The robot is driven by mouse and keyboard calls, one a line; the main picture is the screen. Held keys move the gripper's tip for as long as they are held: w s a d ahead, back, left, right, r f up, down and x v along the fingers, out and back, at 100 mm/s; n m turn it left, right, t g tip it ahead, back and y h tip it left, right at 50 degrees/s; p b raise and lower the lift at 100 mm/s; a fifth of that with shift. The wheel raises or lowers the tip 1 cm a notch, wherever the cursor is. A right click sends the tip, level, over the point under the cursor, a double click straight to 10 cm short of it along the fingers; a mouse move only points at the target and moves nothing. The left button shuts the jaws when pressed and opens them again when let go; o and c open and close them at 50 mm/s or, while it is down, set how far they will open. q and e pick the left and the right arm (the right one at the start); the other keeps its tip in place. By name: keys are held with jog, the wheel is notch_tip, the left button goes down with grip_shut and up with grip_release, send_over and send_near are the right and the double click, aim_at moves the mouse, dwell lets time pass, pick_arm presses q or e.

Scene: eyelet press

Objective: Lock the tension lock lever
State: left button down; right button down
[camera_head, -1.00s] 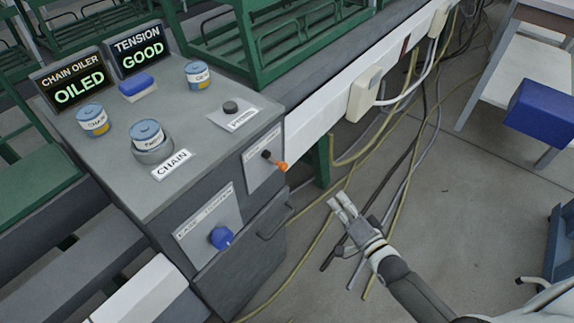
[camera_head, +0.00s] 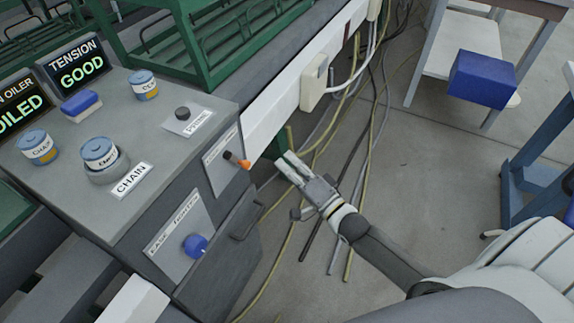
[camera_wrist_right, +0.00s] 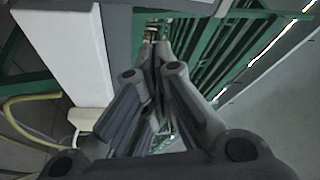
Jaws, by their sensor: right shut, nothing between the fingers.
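A small lever with a black pivot and an orange tip (camera_head: 238,161) sticks out of a pale plate (camera_head: 221,165) on the side of the grey cabinet. The plate's label is too small to read. The lever's tip points down and to the right. My right gripper (camera_head: 284,160) is shut and empty, a little to the right of the lever and apart from it in the head view. Its closed fingers also show in the right wrist view (camera_wrist_right: 154,50); the lever cannot be made out clearly there. My left gripper is not in view.
The grey cabinet (camera_head: 75,200) carries several cans, a blue block (camera_head: 82,106) and a sign reading TENSION GOOD (camera_head: 80,68). A blue knob (camera_head: 195,245) and a drawer handle (camera_head: 247,220) sit below the lever. Cables (camera_head: 345,190) run over the floor.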

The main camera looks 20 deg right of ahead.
aim_at(239, 161)
jog(key=x, duration=0.8)
jog(key=s+a, duration=0.1)
jog(key=a+f, duration=0.1)
jog(key=s+a+p, duration=0.1)
jog(key=shift+s+f, duration=0.3)
jog(key=shift+s+f+m+p, duration=0.15)
jog(key=shift+m+p, duration=0.15)
jog(key=shift+p, duration=0.15)
